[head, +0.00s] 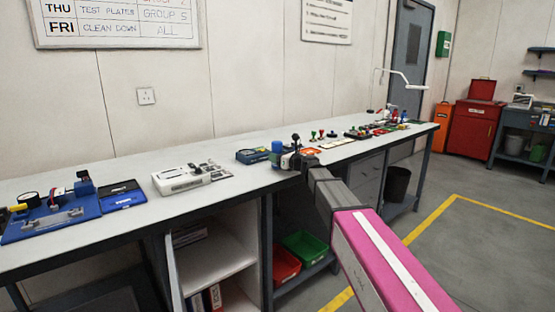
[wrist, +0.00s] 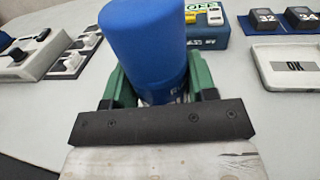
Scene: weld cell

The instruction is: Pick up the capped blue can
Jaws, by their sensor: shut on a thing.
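The capped blue can (wrist: 142,45) stands between the green fingers of my gripper (wrist: 150,95) in the wrist view. Its smooth blue cap faces up, and its lower body is mostly hidden by the gripper's dark bar. The fingers are shut on it, one on each side. In the head view the can (head: 277,147) shows small above the long bench, at the end of my gripper (head: 282,158). My wrist hides part of it there. I cannot tell whether its base touches the bench top.
The bench (head: 130,215) runs along the wall. A white device (head: 185,180) and a blue fixture (head: 50,215) are to the left. Several small coloured items lie to the right. Red and green bins (head: 306,248) sit below.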

